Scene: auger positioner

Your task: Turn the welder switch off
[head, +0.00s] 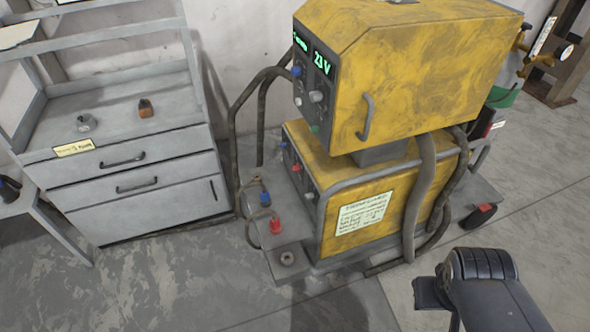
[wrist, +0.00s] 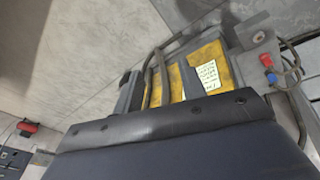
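The yellow welder (head: 420,80) stands on a grey wheeled cart, with a green lit display reading 23 V on its upper front. Blue, white and green knobs show under the display. The lower yellow unit (head: 288,138) has several small controls on its front panel (head: 299,180). I cannot tell which control is the switch or how it is set. The lower unit also shows in the wrist view (wrist: 212,50). The dark end of my arm, with my gripper (head: 478,268), is right of and in front of the welder, apart from it. I cannot make out its fingertips.
A grey drawer cabinet (head: 140,180) stands left of the welder. Blue and red connectors (head: 276,226) with cables sit on the cart's front ledge. Thick hoses (head: 424,190) hang down the welder's right side. Open concrete floor lies in front and at right.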

